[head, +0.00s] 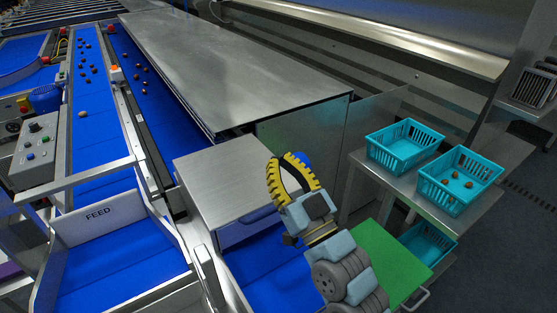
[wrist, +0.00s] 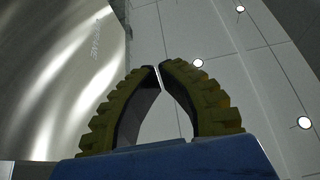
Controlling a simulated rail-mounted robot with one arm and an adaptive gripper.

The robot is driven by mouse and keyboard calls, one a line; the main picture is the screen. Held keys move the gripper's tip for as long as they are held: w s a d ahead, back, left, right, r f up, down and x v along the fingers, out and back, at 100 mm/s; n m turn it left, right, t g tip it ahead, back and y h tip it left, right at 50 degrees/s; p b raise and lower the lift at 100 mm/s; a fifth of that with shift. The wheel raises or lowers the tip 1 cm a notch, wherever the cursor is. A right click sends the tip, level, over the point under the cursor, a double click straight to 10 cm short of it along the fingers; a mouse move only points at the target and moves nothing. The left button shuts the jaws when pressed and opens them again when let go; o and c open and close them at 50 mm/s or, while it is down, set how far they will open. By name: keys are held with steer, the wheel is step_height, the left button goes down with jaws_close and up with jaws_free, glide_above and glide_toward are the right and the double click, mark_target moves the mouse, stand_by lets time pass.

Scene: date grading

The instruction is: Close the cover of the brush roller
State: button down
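A long flat steel panel (head: 225,70) covers the machine in the middle of the head view, with a dark gap under its front edge. A smaller steel box top (head: 222,183) stands in front of it. I cannot tell for sure which belongs to the brush roller. My gripper (head: 280,158), with yellow ribbed fingers, is raised in front of the long panel's near end, right of the smaller box.
Two turquoise baskets (head: 403,146) (head: 460,182) stand on a steel table at right; the right one holds a few dates. A green panel (head: 385,258) lies beside my arm. Blue belts with several dates (head: 88,70) run at left, above the FEED chute (head: 98,213).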

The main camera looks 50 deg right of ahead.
steer(key=s+a+f+b, duration=0.1)
steer(key=s+f+b, duration=0.1)
steer(key=s+f, duration=0.3)
step_height(320, 180, down, 2)
steer(key=shift+s+a+f, duration=0.1)
steer(key=shift+s+a, duration=0.25)
steer(key=shift+s, duration=0.05)
